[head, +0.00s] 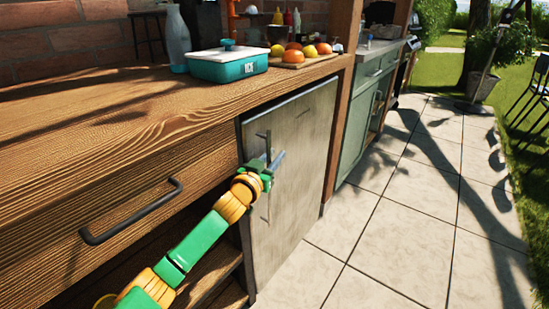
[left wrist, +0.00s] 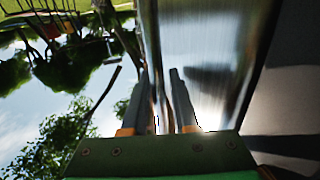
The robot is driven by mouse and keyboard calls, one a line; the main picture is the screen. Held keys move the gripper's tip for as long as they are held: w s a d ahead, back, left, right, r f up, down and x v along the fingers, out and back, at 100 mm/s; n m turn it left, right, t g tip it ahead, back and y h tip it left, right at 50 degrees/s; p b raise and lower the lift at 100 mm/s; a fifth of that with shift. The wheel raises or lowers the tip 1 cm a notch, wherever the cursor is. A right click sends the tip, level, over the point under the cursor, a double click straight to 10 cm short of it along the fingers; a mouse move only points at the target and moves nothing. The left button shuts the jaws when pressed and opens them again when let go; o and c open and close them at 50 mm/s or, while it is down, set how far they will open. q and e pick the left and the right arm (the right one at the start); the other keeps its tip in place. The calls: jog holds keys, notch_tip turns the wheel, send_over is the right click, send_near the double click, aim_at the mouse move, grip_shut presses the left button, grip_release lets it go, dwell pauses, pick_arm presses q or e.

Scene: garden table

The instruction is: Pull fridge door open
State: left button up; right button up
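The fridge door (head: 305,150) is a grey metal panel under the wooden counter in the head view; it looks shut, in line with the cabinet front. Its thin upright handle (head: 268,207) is near the left edge. My left gripper (head: 272,163) is at the upper half of the handle, its fingers close around or beside it. In the left wrist view, the two fingers (left wrist: 163,85) point along the shiny door (left wrist: 205,45) with a narrow gap between them. Whether they press on the handle cannot be made out. My right gripper is not in view.
The wooden counter (head: 110,110) has a drawer with a black handle (head: 130,212) left of the fridge. A teal box (head: 228,65), a grey bottle (head: 177,40) and a board of fruit (head: 300,60) stand on top. The paved floor (head: 400,230) before the door is clear.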

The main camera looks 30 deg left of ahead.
pick_arm(q)
grip_shut()
dwell(1.4)
